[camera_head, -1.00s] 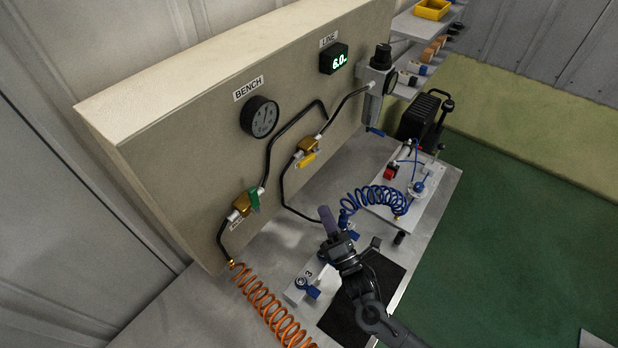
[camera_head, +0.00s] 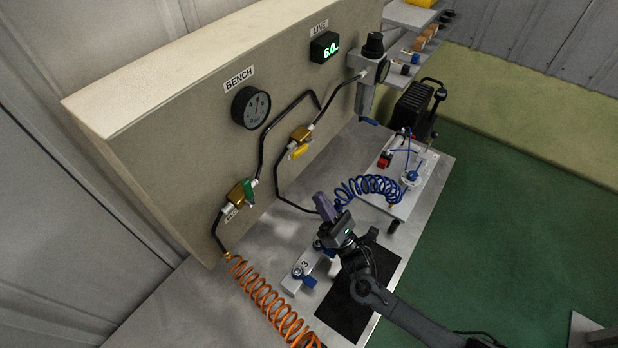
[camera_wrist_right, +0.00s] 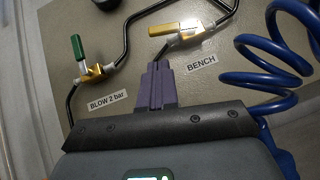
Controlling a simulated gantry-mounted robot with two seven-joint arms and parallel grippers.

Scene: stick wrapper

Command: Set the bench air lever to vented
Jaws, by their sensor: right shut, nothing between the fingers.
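The yellow lever (camera_head: 299,151) sits on a brass valve on the upright panel, its handle lying roughly along the black pipe. It also shows in the right wrist view (camera_wrist_right: 165,29), above a BENCH label (camera_wrist_right: 202,62). The round BENCH gauge (camera_head: 251,108) is up and left of it; its reading is too small to tell. My right gripper (camera_head: 322,203) has its purple fingers shut and empty. It is over the bench, below and in front of the yellow lever and apart from it. In the right wrist view the fingertips (camera_wrist_right: 155,82) point toward the panel between both valves. My left gripper is not in view.
A green-handled valve (camera_head: 249,190) marked BLOW 2 bar (camera_wrist_right: 108,103) is left of the yellow one. A blue coiled hose (camera_head: 365,187) is right of my gripper; an orange one (camera_head: 265,296) lies at front left. The LINE display (camera_head: 324,46) shows 6.0.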

